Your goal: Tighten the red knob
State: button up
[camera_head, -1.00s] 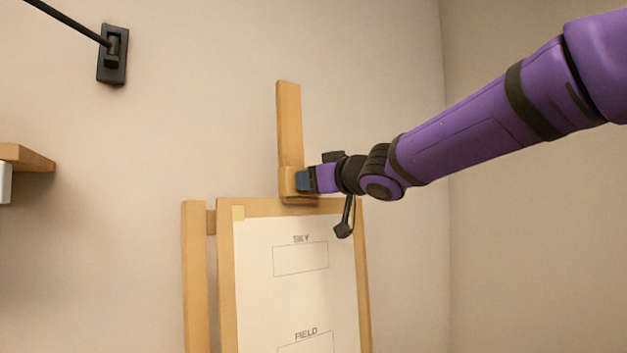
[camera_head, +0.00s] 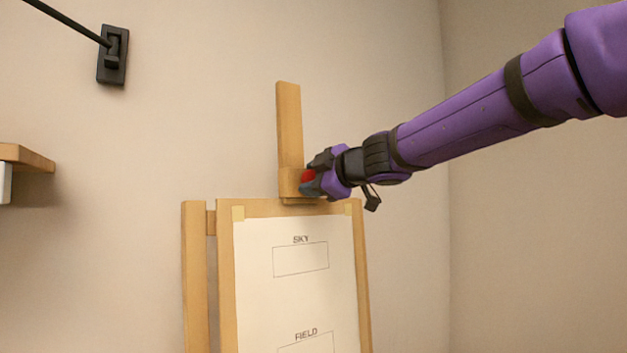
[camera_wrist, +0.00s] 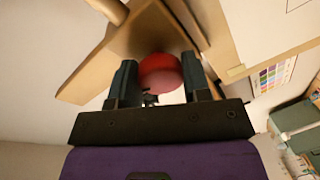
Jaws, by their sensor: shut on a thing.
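The red knob (camera_head: 308,180) sits on the right side of the wooden clamp block (camera_head: 289,181) at the top of the easel. In the wrist view the red knob (camera_wrist: 160,74) lies between the two dark fingers. My gripper (camera_head: 312,182) reaches in from the right and is shut on the knob; in the wrist view my gripper (camera_wrist: 162,85) has a finger on each side of it. Part of the knob is hidden by the fingers in the head view.
The easel (camera_head: 195,270) holds a board with a white sheet (camera_head: 295,300) marked SKY and FIELD. The upright mast (camera_head: 289,125) rises above the clamp block. A wooden shelf (camera_head: 25,158) and a black wall bracket (camera_head: 113,55) are at left. The wall to the right is clear.

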jog(key=n, duration=0.3)
jog(key=shift+h, duration=0.3)
jog(key=shift+n, duration=0.4)
jog(key=o, duration=0.9)
jog(key=shift+s+d, duration=0.1)
jog(key=shift+s, duration=0.05)
jog(key=v, duration=1)
jog(key=shift+s+d+r, duration=0.1)
jog(key=shift+s+d, duration=0.05)
jog(key=shift+d, duration=0.05)
